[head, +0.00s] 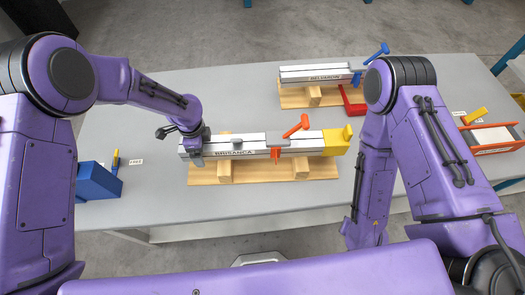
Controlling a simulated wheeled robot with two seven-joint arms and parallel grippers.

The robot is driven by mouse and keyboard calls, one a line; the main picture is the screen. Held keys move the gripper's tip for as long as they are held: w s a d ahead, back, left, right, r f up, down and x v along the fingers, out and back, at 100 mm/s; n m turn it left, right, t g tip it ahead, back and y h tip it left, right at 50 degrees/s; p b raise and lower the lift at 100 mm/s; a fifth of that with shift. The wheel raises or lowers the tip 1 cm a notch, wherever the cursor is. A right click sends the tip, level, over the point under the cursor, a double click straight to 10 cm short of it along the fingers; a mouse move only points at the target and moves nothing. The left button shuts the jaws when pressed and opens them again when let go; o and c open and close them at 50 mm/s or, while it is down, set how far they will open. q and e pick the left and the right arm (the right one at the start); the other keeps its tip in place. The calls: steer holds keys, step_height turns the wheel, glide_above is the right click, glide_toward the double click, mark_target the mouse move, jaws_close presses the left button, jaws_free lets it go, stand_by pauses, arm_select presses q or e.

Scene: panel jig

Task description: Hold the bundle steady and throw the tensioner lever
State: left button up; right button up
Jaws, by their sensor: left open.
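The near bundle (252,147) of long white-grey panels lies on wooden blocks over a wooden board, with a printed label on its front side. An orange tensioner lever (297,126) sticks up at an angle from a grey and orange clamp around the bundle, right of its middle. A yellow block (339,142) with a small yellow handle sits at the bundle's right end. My left gripper (188,150) is open at the bundle's left end; whether it touches the panels I cannot tell. My right arm hangs down right of the bundle, and its gripper does not show.
A second labelled bundle (312,74) with a blue lever (376,50) and a red bracket (352,100) lies farther back. A blue box (98,181) stands at the left edge. An orange-framed tray (491,139) is at the right. The grey table (230,95) is clear behind the near bundle.

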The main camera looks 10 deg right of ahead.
arm_select(q)
steer(key=c, duration=1.3)
steer(key=shift+w+d+r, duration=0.1)
steer(key=shift+w, duration=0.05)
steer(key=shift+c, duration=1)
steer(key=shift+s, duration=0.2)
steer(key=shift+d+f, duration=0.1)
steer(key=shift+f, duration=0.1)
